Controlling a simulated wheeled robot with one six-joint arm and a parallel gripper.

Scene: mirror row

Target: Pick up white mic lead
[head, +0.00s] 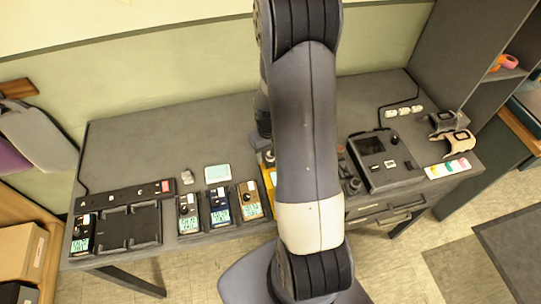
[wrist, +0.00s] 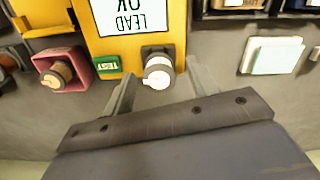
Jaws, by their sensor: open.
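In the wrist view a yellow tester (wrist: 118,42) has a screen reading "LEAD OK", upside down, and a green TEST button (wrist: 106,67). A white round lead end (wrist: 157,72) sits in a dark socket on the tester's near edge. My gripper (wrist: 160,80) is open, with one finger on each side of this white end; I cannot tell whether they touch it. In the head view only a yellow strip of the tester (head: 269,178) shows beside my arm, which hides the gripper and the lead.
A tan-ended plug (wrist: 60,73) sits in a pink square holder left of the tester. A pale pad (wrist: 272,56) lies to the right. On the grey table (head: 150,135) stand several packs with displays, a black charging tray (head: 130,227) and a dark console (head: 385,160). The back left is clear.

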